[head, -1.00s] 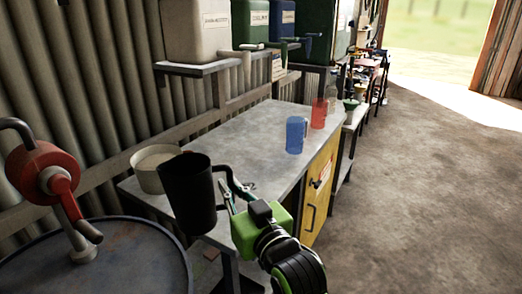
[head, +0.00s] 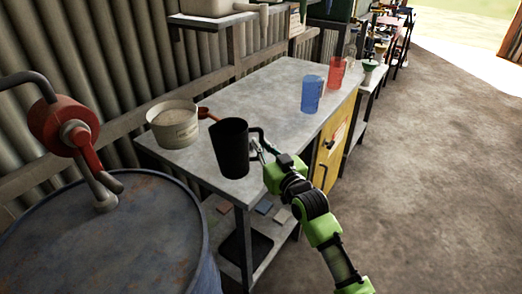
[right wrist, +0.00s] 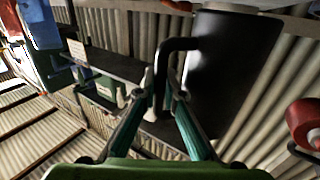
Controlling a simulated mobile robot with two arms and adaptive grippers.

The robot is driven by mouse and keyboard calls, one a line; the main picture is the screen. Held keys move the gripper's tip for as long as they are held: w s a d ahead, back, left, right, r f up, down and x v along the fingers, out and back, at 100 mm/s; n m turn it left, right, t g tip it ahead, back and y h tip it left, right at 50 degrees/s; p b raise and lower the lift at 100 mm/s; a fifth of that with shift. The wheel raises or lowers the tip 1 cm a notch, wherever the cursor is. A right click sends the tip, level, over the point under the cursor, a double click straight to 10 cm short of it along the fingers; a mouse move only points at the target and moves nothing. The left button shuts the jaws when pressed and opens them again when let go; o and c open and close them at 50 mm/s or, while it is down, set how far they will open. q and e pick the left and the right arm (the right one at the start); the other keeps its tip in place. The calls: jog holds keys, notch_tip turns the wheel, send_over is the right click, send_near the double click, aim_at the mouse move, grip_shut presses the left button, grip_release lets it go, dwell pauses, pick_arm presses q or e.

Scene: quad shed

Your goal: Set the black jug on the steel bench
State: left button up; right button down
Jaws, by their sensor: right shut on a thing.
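The black jug (head: 230,148) is upright in the head view, over the near end of the steel bench (head: 265,95). I cannot tell whether its base touches the bench top. My right gripper (head: 258,150) is shut on the jug's handle, on the jug's right side. In the right wrist view the jug (right wrist: 235,70) stands large at the right, and its handle lies between the fingertips of my right gripper (right wrist: 166,92). My left gripper is not in view.
A blue jug (head: 312,95) and a red jug (head: 336,72) stand farther back. A blue drum (head: 120,245) with a red pump (head: 65,128) is at left. The bench middle is clear.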

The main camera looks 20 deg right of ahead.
notch_tip(320, 180, down, 2)
jog(key=shift+s, duration=0.1)
jog(key=shift+a, duration=0.1)
jog(key=shift+f, duration=0.2)
jog(key=c, duration=2.2)
grip_release()
jog(key=shift+o, duration=0.2)
jog(key=shift+r, duration=0.2)
jog(key=s+d+b, duration=0.1)
jog(key=s, duration=1.1)
jog(key=shift+d, duration=0.3)
